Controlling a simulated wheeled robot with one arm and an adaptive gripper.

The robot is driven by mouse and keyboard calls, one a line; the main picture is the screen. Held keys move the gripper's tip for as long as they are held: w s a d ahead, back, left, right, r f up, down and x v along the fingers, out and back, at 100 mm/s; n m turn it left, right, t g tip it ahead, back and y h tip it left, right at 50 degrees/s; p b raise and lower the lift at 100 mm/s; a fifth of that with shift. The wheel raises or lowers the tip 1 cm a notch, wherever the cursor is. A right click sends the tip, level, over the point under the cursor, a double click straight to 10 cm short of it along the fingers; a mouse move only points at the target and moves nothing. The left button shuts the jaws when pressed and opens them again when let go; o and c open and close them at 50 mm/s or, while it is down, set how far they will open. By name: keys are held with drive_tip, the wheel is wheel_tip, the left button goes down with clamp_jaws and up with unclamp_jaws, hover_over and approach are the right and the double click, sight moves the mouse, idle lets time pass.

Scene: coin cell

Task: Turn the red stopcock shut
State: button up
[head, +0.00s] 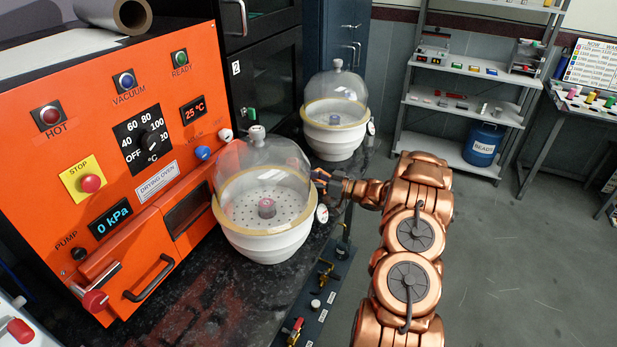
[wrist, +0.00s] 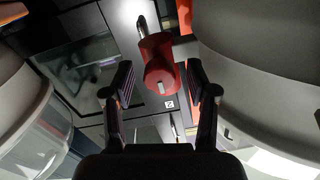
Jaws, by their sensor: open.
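A red cylindrical knob (wrist: 160,66), which looks like the stopcock, shows in the wrist view with a small pale mark on its end. A metal stem shows above it. My gripper (wrist: 160,80) is open, with one finger on each side of the knob in the picture. I see no clear contact, and I cannot tell how far the knob is from the fingertips. In the head view my gripper (head: 324,180) is at the right side of the near white vessel (head: 262,244). I cannot make out this knob there.
A second domed vessel (head: 335,142) stands behind the near one. An orange drying oven (head: 190,62) is at the left. A valve panel (head: 325,290) with small taps lies at the bench's front edge. The floor (head: 520,270) at the right is clear.

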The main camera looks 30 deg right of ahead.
clamp_jaws()
idle(0.5)
drive_tip(key=shift+f+n+b, duration=0.2)
drive_tip(key=shift+n+b, duration=0.1)
drive_tip(key=shift+b, duration=0.45)
drive_tip(key=n+b, duration=1.7)
drive_tip(key=b, duration=1.1)
drive_tip(key=shift+w+d+r+b, duration=0.1)
drive_tip(key=shift+b, duration=0.3)
drive_tip(key=shift+r+n, duration=0.15)
drive_tip(key=shift+n, duration=0.15)
